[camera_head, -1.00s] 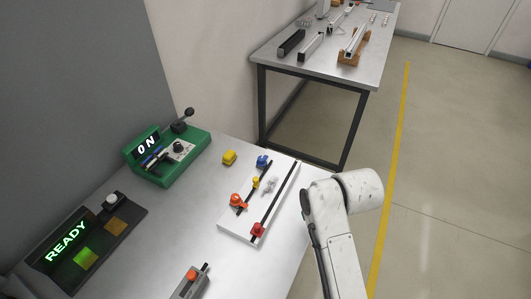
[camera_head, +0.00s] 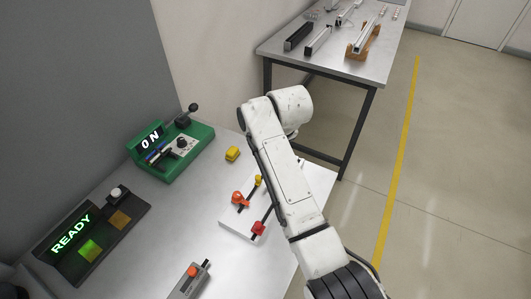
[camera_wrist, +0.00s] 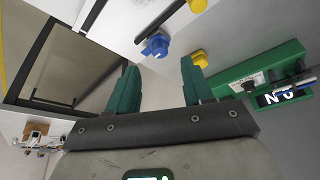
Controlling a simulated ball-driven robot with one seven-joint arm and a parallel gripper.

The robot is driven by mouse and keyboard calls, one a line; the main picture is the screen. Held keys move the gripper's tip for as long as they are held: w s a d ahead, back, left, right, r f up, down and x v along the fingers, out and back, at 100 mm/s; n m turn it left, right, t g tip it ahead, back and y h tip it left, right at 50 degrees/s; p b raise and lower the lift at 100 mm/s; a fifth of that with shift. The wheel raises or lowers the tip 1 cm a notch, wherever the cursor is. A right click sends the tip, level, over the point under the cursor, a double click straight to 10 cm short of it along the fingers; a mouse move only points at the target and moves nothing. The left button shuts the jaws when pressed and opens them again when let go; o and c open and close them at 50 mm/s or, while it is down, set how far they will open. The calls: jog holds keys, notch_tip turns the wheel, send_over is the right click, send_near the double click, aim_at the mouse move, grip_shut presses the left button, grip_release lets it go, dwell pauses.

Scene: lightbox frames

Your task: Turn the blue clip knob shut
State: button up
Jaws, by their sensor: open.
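The blue clip knob (camera_wrist: 156,45) shows in the wrist view, just beyond and between the fingertips, by a dark rail on the white board (camera_wrist: 120,38). My gripper (camera_wrist: 158,68) is open, its two green fingers apart with nothing between them. The knob is apart from both fingers, farther off. In the head view my arm hides the blue knob and the gripper. The board (camera_head: 234,224) shows partly there, with an orange knob (camera_head: 239,198), a red knob (camera_head: 258,228) and a yellow knob (camera_head: 258,181).
A yellow block (camera_head: 232,153) lies on the table near the blue knob. A green box (camera_head: 172,152) with a lit ON sign and lever stands at the back left. A dark READY panel (camera_head: 92,235) and a grey device with an orange button (camera_head: 190,280) are nearer.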

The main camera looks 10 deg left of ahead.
jog(key=shift+x, duration=2.9)
grip_shut()
